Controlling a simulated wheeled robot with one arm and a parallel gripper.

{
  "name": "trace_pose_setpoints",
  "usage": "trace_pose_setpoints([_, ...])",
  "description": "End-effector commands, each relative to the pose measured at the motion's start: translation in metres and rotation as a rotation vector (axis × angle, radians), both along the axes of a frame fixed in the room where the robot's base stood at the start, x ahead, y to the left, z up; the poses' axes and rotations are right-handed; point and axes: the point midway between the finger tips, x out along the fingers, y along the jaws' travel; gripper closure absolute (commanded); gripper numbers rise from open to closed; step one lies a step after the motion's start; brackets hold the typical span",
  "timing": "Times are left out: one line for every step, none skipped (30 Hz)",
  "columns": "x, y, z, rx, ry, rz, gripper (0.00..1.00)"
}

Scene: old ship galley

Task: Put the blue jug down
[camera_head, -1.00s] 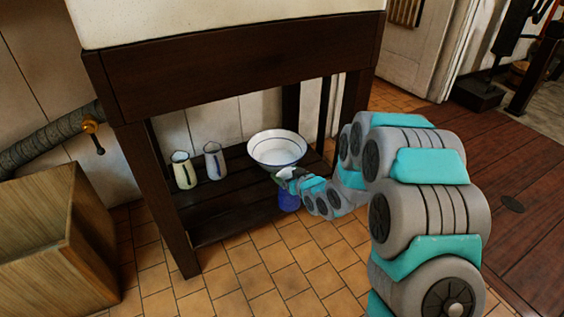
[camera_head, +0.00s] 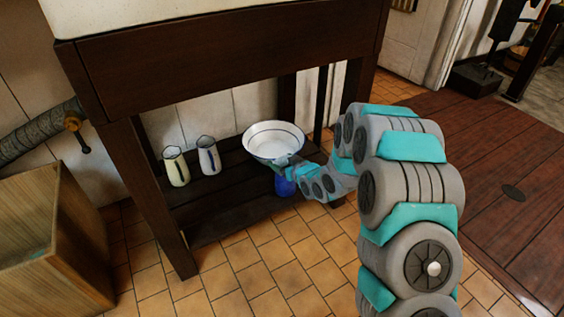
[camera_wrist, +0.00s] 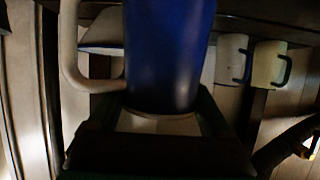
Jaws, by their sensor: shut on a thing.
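The blue jug (camera_head: 285,187) is in my gripper (camera_head: 283,170) at the front edge of the low dark wooden shelf (camera_head: 225,205), just below and in front of the white basin. In the wrist view the jug (camera_wrist: 168,50) fills the middle, with its pale handle (camera_wrist: 72,50) on the left. My gripper (camera_wrist: 160,120) is shut on it. My gripper covers part of the jug in the head view. I cannot tell whether the jug touches the shelf.
A white basin (camera_head: 272,143) stands on the shelf, close behind my gripper. A cream jug (camera_head: 176,167) and a grey-white jug (camera_head: 208,156) stand at the shelf's left. Bare shelf lies in front of them. A wooden crate (camera_head: 60,240) stands at the left.

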Motion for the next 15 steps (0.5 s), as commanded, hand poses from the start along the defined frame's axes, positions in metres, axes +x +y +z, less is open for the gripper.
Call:
trace_pose_setpoints([0.0001, 0.0000, -0.0009, 0.000, 0.000, 0.000, 1.00])
trace_pose_setpoints([0.0000, 0.0000, -0.0020, 0.000, 0.000, 0.000, 1.00])
trace_pose_setpoints([0.0000, 0.0001, -0.0028, 0.000, 0.000, 0.000, 0.16])
trace_pose_setpoints([0.0001, 0.0000, -0.0024, 0.000, 0.000, 0.000, 0.13])
trace_pose_setpoints([0.0000, 0.0000, -0.0023, 0.000, 0.000, 0.000, 0.09])
trace_pose_setpoints([0.0000, 0.0000, -0.0023, 0.000, 0.000, 0.000, 0.05])
trace_pose_setpoints([0.0000, 0.0000, -0.0024, 0.000, 0.000, 0.000, 0.02])
trace_pose_setpoints([-0.0001, 0.0001, -0.0024, 0.000, 0.000, 0.000, 0.00])
trace_pose_setpoints([-0.0001, 0.0001, -0.0024, 0.000, 0.000, 0.000, 0.00])
trace_pose_setpoints([-0.0001, 0.0001, -0.0024, 0.000, 0.000, 0.000, 0.00])
trace_pose_setpoints([-0.0001, 0.0001, -0.0024, -0.001, 0.001, 0.000, 0.00])
trace_pose_setpoints([-0.0001, 0.0001, -0.0024, -0.001, 0.001, 0.000, 0.00])
trace_pose_setpoints([0.0000, 0.0001, -0.0023, 0.000, 0.000, 0.000, 0.00])
trace_pose_setpoints([-0.0001, 0.0001, -0.0022, 0.000, 0.000, 0.000, 0.00])
trace_pose_setpoints([0.0000, 0.0001, -0.0014, 0.000, 0.000, 0.000, 0.00])
